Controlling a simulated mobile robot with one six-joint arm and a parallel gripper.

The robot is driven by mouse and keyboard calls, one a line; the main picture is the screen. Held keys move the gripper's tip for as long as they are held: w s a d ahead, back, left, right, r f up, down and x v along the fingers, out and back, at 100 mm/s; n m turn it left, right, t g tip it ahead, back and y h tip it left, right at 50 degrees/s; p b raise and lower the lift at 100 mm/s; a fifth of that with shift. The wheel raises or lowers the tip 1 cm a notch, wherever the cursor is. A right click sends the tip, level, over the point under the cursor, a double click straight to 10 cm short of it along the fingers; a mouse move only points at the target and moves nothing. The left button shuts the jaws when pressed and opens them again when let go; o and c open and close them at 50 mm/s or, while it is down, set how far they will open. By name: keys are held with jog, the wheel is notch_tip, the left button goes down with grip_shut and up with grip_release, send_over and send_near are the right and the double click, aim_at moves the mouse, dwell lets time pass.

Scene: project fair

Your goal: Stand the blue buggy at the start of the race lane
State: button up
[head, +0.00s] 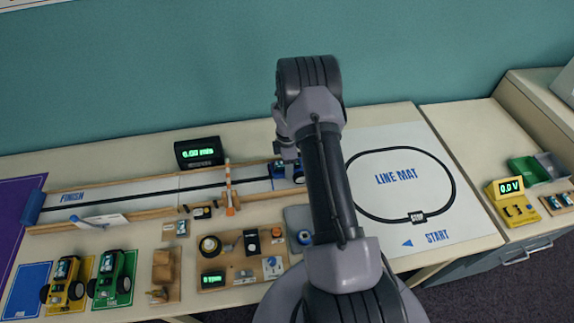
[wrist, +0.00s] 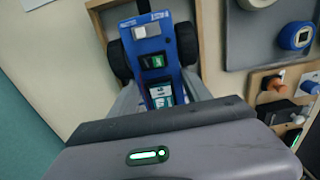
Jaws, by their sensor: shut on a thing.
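The blue buggy (head: 284,173) is at the right end of the race lane (head: 150,192), the end away from the FINISH lettering. In the wrist view the blue buggy (wrist: 150,45) sits between the lane's wooden side rails, its dark wheels out to either side. My gripper (head: 287,158) is over it, with a grey finger on each side of its body; it also shows in the wrist view (wrist: 160,88). The gripper is shut on the buggy. The buggy looks level, but I cannot tell whether its wheels touch the lane. My arm hides part of the right end.
A black timer display (head: 198,153) stands behind the lane, and an orange-and-white striped post (head: 229,190) stands at the lane. Yellow (head: 65,283) and green (head: 112,278) buggies stand in front. A line mat (head: 400,180) lies to the right.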

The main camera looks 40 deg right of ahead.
jog(key=shift+f, duration=0.1)
dwell(0.8)
jog(key=o, duration=1.2)
